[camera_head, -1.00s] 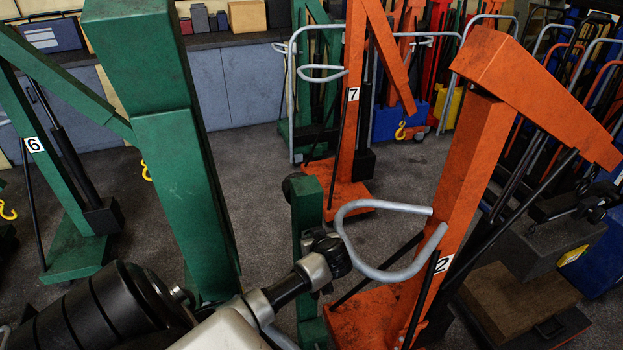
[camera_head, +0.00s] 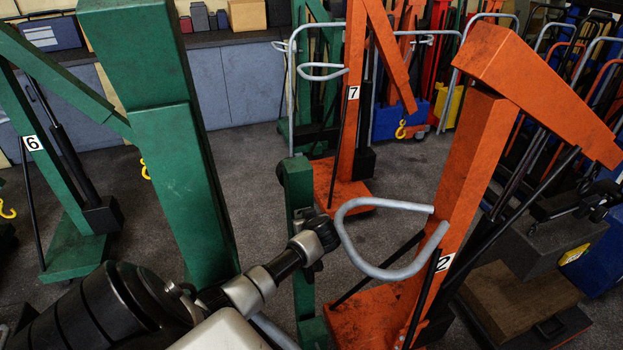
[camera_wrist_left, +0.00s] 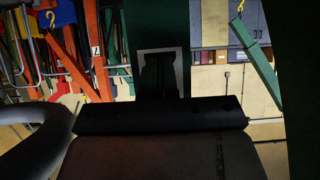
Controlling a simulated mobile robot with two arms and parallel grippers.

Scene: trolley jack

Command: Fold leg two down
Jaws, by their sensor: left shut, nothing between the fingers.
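A narrow green leg (camera_head: 300,215) stands nearly upright in the middle of the head view, between the thick green mast (camera_head: 185,170) and the orange crane marked 2. I take it as the leg of the task; no number shows on it. My left gripper (camera_head: 325,238) is at the leg's right side, about mid-height, very close to it; I cannot tell whether they touch. In the left wrist view my left gripper (camera_wrist_left: 160,72) is dark, shut and empty, in front of a dark green surface. My right gripper is not in view.
The orange crane (camera_head: 455,190) marked 2, with its grey looped handle (camera_head: 385,270), stands close on the right. Orange crane 7 (camera_head: 350,110) stands behind, green crane 6 (camera_head: 60,180) at left. Bare floor (camera_head: 265,150) lies behind the leg.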

